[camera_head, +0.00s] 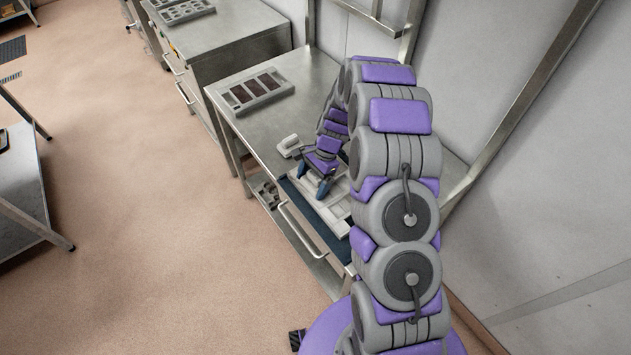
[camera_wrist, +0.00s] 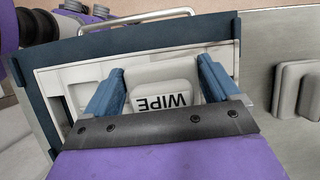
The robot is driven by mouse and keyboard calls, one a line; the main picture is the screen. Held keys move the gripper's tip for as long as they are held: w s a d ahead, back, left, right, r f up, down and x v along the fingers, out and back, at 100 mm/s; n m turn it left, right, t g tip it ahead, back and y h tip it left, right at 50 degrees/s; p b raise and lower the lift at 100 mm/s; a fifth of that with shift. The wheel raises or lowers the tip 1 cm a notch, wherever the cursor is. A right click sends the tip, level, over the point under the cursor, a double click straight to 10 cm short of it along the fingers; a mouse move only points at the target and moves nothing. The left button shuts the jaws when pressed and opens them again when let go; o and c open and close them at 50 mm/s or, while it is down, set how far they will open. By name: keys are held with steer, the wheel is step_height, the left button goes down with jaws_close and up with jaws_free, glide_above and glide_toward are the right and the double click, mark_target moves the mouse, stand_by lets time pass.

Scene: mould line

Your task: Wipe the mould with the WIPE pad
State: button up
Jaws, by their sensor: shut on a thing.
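The WIPE pad (camera_wrist: 165,97) is a pale block with black WIPE lettering, upside down in the wrist view. My gripper (camera_wrist: 160,74) has its two blue fingers on either side of the pad and is shut on it. The pad is over a cream recessed tray (camera_wrist: 62,100); I cannot tell whether it touches the tray. In the head view my gripper (camera_head: 316,182) points down at this tray near the table's front edge, and the pad is hidden there. A grey tray with dark brown rectangular cavities (camera_head: 258,88), which looks like the mould, lies farther back on the table.
The cream tray lies on a dark blue mat (camera_wrist: 130,38). A light grey block (camera_head: 291,145) stands on the steel table (camera_head: 262,122) between the mat and the cavity tray. Another steel cabinet (camera_head: 235,38) stands behind. A wall (camera_head: 500,90) and metal posts close the right side.

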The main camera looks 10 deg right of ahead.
mark_target(319, 202)
steer(key=shift+w+r, duration=0.1)
steer(key=shift+w, duration=0.05)
steer(key=shift+s+d+p, duration=0.1)
steer(key=shift+s+p, duration=0.2)
steer(key=shift+s, duration=0.6)
steer(key=shift+s+d, duration=0.5)
steer(key=shift+s+d+p, duration=0.15)
steer(key=shift+s, duration=0.5)
steer(key=shift+s+d+p, duration=0.15)
steer(key=shift+s, duration=0.45)
steer(key=shift+s, duration=0.1)
